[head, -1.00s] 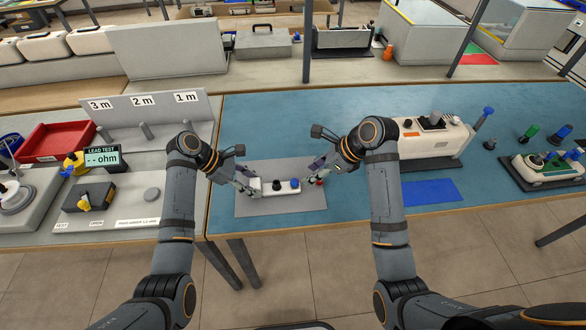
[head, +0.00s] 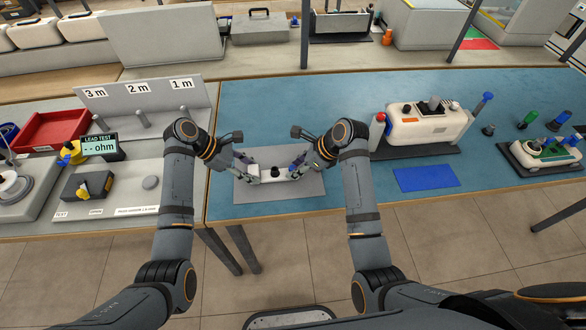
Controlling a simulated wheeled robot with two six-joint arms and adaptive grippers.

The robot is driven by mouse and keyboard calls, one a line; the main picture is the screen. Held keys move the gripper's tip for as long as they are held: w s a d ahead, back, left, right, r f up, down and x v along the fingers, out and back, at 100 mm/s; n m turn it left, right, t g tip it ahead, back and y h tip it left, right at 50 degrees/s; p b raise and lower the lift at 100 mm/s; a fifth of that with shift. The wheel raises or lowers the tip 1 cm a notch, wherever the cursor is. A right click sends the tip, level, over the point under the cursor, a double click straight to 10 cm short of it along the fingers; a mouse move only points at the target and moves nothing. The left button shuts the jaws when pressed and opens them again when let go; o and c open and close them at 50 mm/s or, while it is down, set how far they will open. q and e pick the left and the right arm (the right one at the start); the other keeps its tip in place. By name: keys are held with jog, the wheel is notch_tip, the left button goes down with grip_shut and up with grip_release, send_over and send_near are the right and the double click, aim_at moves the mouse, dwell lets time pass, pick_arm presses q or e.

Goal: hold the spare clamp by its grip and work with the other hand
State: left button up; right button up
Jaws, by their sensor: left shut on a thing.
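The spare clamp, a small white bar with a black knob (head: 275,172), lies on a grey mat (head: 280,190) at the front left of the blue table. My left gripper (head: 250,174) is shut on its left end, the grip. My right gripper (head: 297,168) is at the clamp's right end, where its fingers cover most of a blue part. I cannot tell whether the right fingers touch it, hold something or are open.
A white monitor unit (head: 425,126) on a dark base stands right of my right arm, behind a blue pad (head: 426,178). Another unit (head: 545,155) is at far right. The lead test display (head: 99,148) and a red tray (head: 52,130) are at left.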

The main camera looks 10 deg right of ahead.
jog(key=shift+r, duration=1.25)
jog(key=shift+f, duration=1.25)
grip_shut()
jog(key=shift+o, duration=1.1)
grip_release()
jog(key=v, duration=1.2)
